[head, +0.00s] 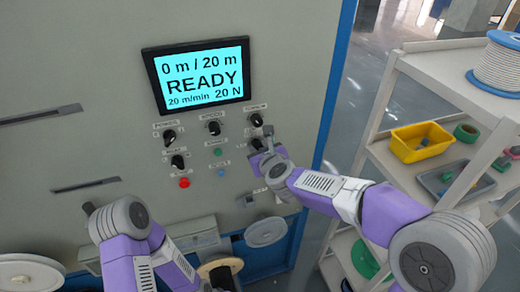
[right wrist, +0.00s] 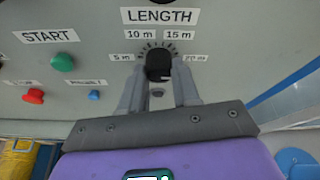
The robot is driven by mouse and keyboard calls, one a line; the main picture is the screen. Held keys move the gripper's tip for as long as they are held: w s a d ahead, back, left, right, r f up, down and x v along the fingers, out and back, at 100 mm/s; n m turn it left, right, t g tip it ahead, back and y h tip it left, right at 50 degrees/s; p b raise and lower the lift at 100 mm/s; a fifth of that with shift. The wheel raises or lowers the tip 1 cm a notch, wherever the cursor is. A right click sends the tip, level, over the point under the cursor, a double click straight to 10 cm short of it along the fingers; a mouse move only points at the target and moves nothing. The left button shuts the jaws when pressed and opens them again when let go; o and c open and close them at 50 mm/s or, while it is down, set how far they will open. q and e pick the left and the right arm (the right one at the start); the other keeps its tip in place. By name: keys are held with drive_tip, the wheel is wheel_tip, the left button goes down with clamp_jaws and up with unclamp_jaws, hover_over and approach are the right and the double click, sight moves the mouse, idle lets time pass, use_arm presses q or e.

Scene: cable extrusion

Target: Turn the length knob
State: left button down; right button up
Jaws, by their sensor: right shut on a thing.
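The length knob (right wrist: 158,64) is black and round, under the LENGTH label in the right wrist view, with marks from 5 m to 20 m around it. My right gripper (right wrist: 158,79) is shut on it, one finger on each side. In the head view my right gripper (head: 263,143) is at the right side of the control panel and largely hides the knob. The screen (head: 203,76) reads 0 m / 20 m, READY, 20 m/min and 20 N.
Other black knobs sit close by, one just above (head: 257,119). The green start button (right wrist: 63,62) and red button (right wrist: 34,96) are to the left. A shelf (head: 432,75) with a yellow bin (head: 422,142) and a cable spool (head: 498,65) stands at the right.

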drive_tip(key=shift+c, duration=0.6)
